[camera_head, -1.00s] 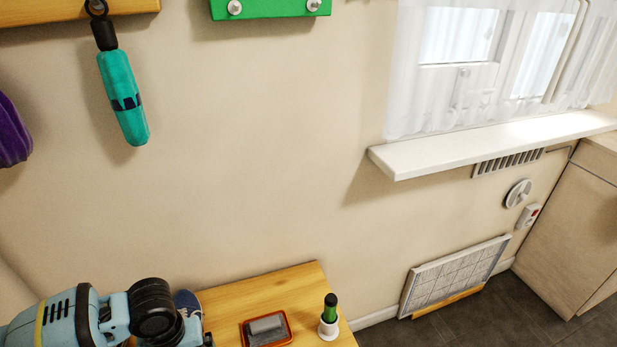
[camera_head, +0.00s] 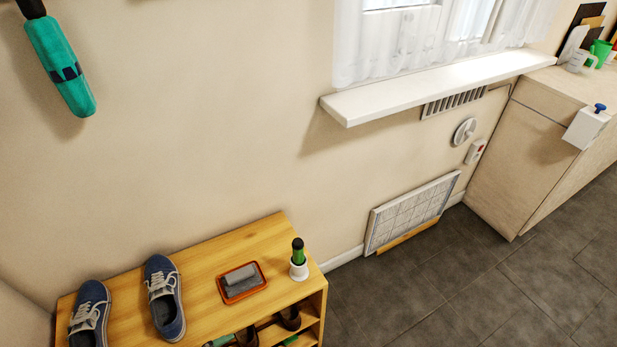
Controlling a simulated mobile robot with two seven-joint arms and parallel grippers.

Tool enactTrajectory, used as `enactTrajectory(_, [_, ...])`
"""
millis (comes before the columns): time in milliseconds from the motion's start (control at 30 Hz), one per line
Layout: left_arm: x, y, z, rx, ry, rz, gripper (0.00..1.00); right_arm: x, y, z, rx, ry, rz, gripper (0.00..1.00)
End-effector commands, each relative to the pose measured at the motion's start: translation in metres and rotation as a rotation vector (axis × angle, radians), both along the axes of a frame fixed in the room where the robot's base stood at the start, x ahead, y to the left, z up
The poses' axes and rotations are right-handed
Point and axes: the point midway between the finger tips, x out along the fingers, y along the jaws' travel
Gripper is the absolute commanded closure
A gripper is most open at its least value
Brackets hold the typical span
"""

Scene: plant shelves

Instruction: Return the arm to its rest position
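Neither of my arms nor grippers shows in the head view now. A wooden shoe shelf (camera_head: 215,246) stands against the wall at the bottom. On its top are a pair of blue shoes, one at the left (camera_head: 89,312) and one beside it (camera_head: 165,297). An orange tray (camera_head: 262,289) with a grey item (camera_head: 240,276) in it lies to their right. A green bottle with a black cap (camera_head: 298,252) stands in a white holder (camera_head: 299,271) near the right edge.
A white window sill (camera_head: 432,88) juts from the wall. A framed panel (camera_head: 411,214) leans low on the wall. A wooden counter (camera_head: 520,160) stands at the right. A teal umbrella (camera_head: 60,68) hangs upper left. The grey floor (camera_head: 470,275) is clear.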

Motion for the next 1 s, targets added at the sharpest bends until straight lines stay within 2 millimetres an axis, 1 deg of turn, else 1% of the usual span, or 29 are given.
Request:
enactTrajectory(33, [-0.014,0.003,-0.004,-0.050,0.021,0.107,0.05,0.002,-0.001,0.003,-0.001,-0.006,0.001,0.64])
enactTrajectory(200, [-0.056,0.026,-0.014,-0.180,0.060,0.428,0.05,0.006,-0.002,0.008,-0.004,-0.018,0.003,0.64])
enactTrajectory(300, [-0.078,0.038,-0.017,-0.227,0.073,0.560,0.05,0.007,-0.003,0.010,-0.007,-0.024,0.005,0.64])
enactTrajectory(400, [-0.093,0.047,-0.019,-0.255,0.080,0.645,0.05,0.008,-0.004,0.011,-0.009,-0.026,0.007,0.64])
enactTrajectory(533, [-0.102,0.053,-0.020,-0.268,0.082,0.689,0.05,0.008,-0.004,0.011,-0.009,-0.026,0.006,0.64])
enactTrajectory(1000, [-0.102,0.053,-0.021,-0.271,0.082,0.694,0.05,0.008,-0.004,0.011,-0.009,-0.026,0.006,0.64])
